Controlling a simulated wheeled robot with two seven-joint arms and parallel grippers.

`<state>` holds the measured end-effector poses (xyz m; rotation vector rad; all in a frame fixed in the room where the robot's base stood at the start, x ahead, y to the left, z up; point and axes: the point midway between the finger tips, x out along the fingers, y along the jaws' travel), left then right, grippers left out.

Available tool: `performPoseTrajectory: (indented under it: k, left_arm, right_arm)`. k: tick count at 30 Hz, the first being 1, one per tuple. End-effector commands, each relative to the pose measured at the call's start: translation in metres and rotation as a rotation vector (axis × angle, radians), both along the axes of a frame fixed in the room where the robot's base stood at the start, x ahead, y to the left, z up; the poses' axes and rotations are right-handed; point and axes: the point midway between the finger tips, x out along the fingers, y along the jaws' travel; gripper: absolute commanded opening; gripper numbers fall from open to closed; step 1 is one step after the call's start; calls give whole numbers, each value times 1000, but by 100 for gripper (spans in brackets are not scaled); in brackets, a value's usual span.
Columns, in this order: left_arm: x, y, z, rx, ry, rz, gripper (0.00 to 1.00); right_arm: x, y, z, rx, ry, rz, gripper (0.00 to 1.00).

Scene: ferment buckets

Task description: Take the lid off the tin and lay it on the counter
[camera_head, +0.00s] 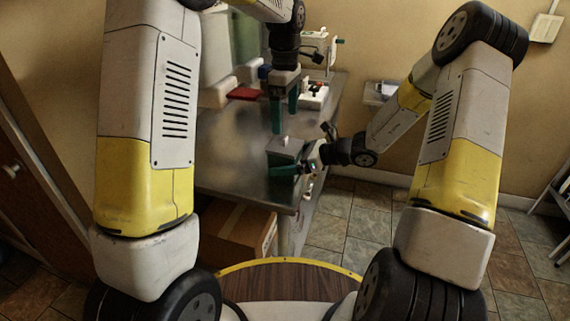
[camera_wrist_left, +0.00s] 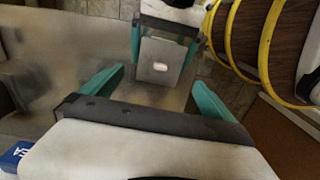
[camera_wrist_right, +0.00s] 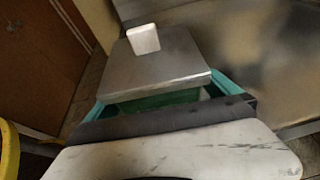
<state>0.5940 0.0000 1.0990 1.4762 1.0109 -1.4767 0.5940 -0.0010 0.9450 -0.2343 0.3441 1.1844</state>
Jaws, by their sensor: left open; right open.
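The tin has a square grey metal lid (camera_head: 287,146) with a small white knob (camera_wrist_left: 160,67); it stands near the counter's front edge. In the right wrist view the lid (camera_wrist_right: 165,62) sits over the tin's green body (camera_wrist_right: 160,102), slightly tilted in the picture. My right gripper (camera_head: 284,166) is open, low at the tin, with one finger along each side; I cannot tell whether they touch it. My left gripper (camera_head: 284,118) is open and empty, pointing down above the lid.
The metal counter (camera_head: 232,160) is bare to the left of the tin. At the back stand a red item (camera_head: 246,93), white containers and small objects. A cardboard box (camera_head: 232,228) is below the counter. A blue item (camera_wrist_left: 14,155) shows at the left wrist view's edge.

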Motion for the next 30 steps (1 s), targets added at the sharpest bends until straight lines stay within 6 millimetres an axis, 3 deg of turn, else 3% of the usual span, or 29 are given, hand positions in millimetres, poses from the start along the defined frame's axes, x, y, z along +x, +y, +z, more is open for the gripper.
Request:
performPoseTrajectory:
  k: [8,22,26,30]
  left_arm:
    - [0,0,0,0,0,0,100]
    - [0,0,0,0,0,0,100]
    - [0,0,1,0,0,-16,76]
    - [0,0,5,0,-1,-141,49]
  right_arm:
    - [1,1,-1,-1,0,0,98]
    - [1,1,0,-1,-1,-1,6]
    - [1,1,0,-1,-1,-1,4]
    - [1,1,0,-1,-1,-1,4]
